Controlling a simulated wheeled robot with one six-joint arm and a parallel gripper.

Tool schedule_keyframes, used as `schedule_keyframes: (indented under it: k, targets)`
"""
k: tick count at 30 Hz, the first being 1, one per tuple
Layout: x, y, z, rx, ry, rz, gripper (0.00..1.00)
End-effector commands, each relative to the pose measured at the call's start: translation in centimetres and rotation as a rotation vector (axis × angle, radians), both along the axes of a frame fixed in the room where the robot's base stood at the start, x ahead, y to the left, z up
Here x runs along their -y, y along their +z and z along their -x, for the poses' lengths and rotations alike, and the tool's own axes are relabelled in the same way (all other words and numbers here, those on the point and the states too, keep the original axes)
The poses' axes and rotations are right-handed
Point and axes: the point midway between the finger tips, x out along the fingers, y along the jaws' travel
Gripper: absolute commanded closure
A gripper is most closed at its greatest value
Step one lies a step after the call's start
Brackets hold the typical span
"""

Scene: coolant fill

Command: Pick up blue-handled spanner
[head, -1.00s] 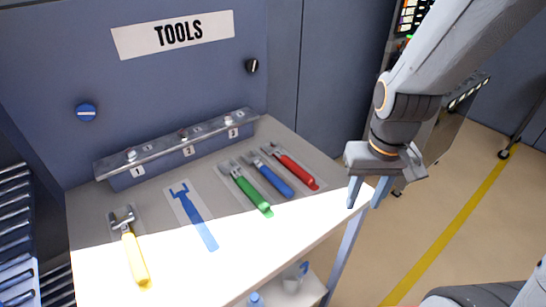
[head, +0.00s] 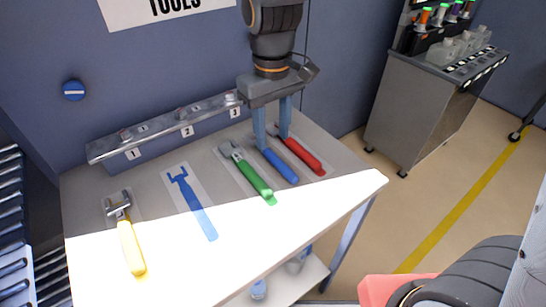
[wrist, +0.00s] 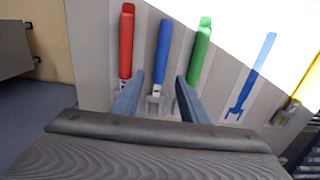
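The blue-handled spanner (head: 280,166) lies on the tool table between the green-handled and red-handled tools. In the wrist view its blue handle (wrist: 163,45) points away and its metal jaw end (wrist: 156,102) lies between my fingers. My gripper (head: 272,145) is open above the jaw end, one finger to each side in the wrist view (wrist: 157,92). The fingers look apart from the spanner. I cannot tell their exact height over the table.
The green-handled tool (head: 252,180) and red-handled tool (head: 305,158) lie close on either side. A blue tool outline (head: 196,205) and a yellow-handled tool (head: 131,245) are further left. A numbered metal rail (head: 160,132) runs along the table's back. A grey cart (head: 425,110) stands at right.

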Motion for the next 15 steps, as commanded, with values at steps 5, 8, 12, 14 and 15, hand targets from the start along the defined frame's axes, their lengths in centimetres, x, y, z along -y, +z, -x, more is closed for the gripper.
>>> schedule_keyframes:
  k: [5,8,12,14,15]
  targets:
    - [0.1,-1.7,0.2,-0.004,-0.001,0.002,0.61]
    - [0.1,-3.1,0.3,-0.004,-0.001,0.002,0.61]
    - [0.1,-4.9,0.2,-0.002,-0.001,0.001,0.61]
    - [0.1,-5.3,0.2,-0.002,-0.001,0.001,0.61]
    - [0.1,-5.5,0.2,-0.001,-0.002,0.001,0.61]
